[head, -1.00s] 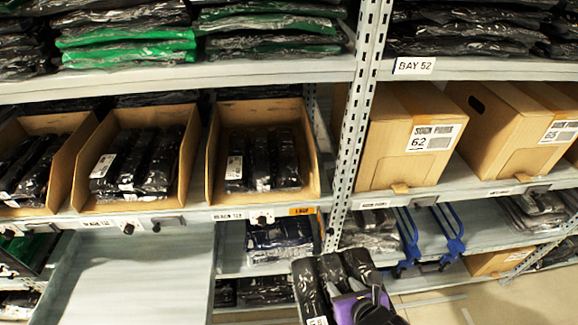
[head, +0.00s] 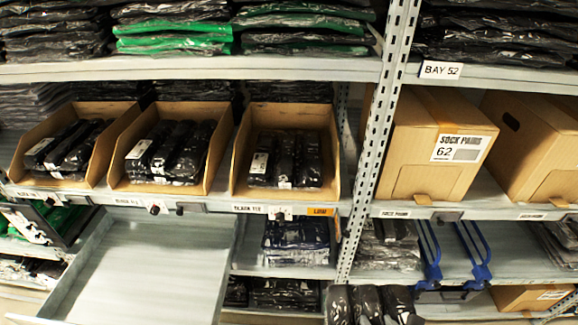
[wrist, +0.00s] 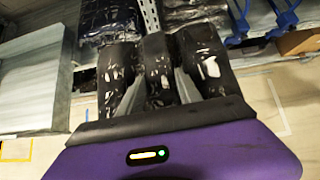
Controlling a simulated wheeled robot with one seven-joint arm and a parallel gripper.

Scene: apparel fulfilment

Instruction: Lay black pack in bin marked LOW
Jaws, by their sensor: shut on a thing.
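A black pack (wrist: 115,75) in shiny plastic is held in my gripper (wrist: 158,92), whose fingers press into it. The pack also shows at the bottom edge of the head view (head: 368,303), below the shelves; my gripper is out of that view. The bin marked LOW (head: 236,165) is an open-front cardboard bin on the middle shelf, with an orange LOW tag (head: 321,212) on the shelf edge below its right side. Several black packs stand side by side in it, with bare floor in front of them.
Two similar cardboard bins (head: 118,172) with black packs stand to the left. A grey pulled-out tray (head: 140,265) juts out below them. An upright post (head: 385,130) stands right of the LOW bin, then closed sock boxes (head: 425,150). Blue brackets (head: 475,250) sit lower right.

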